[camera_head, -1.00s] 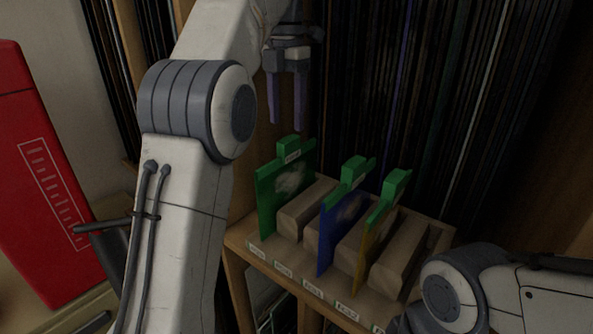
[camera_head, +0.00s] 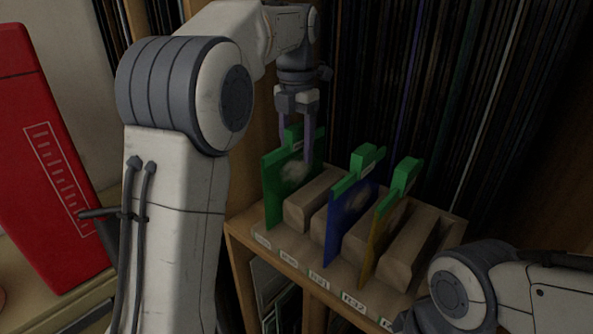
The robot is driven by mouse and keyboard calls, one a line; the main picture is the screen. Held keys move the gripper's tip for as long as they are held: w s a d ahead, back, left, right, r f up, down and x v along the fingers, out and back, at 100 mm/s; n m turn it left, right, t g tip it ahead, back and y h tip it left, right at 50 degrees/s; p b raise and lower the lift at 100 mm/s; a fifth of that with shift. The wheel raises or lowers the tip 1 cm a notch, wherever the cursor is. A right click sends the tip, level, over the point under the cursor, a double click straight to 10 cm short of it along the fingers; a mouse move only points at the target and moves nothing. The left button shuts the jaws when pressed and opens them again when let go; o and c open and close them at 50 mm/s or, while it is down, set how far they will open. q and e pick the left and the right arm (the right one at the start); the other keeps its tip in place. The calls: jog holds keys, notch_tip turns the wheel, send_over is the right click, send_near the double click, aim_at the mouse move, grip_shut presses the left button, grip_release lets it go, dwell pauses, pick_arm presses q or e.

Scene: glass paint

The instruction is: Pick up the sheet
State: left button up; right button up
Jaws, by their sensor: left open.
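Three sheets stand upright in a wooden rack (camera_head: 262,238), each with a green clip-like holder on its top edge. The green sheet (camera_head: 275,196) is at the left, the blue sheet (camera_head: 345,220) in the middle and the yellow sheet (camera_head: 374,245) at the right. My left gripper (camera_head: 296,150) points down at the green sheet's top, its fingers on either side of the green holder (camera_head: 293,136). The fingers are open; whether they touch the holder is unclear. My right arm shows at the lower right, but its gripper is out of view.
Wooden blocks (camera_head: 312,201) separate the sheets. A shelf of tall, thin dark panels (camera_head: 440,110) stands behind the rack. A red case (camera_head: 42,165) stands at the far left. Labels run along the rack's front edge.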

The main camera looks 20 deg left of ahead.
aim_at(296, 126)
pick_arm(q)
jog(key=shift+f, duration=0.1)
grip_shut()
notch_tip(296, 126, up, 8)
jog(key=shift+r+p, duration=0.1)
jog(key=shift+p, duration=0.55)
jog(key=shift+r+p, duration=0.35)
jog(key=shift+r, duration=0.65)
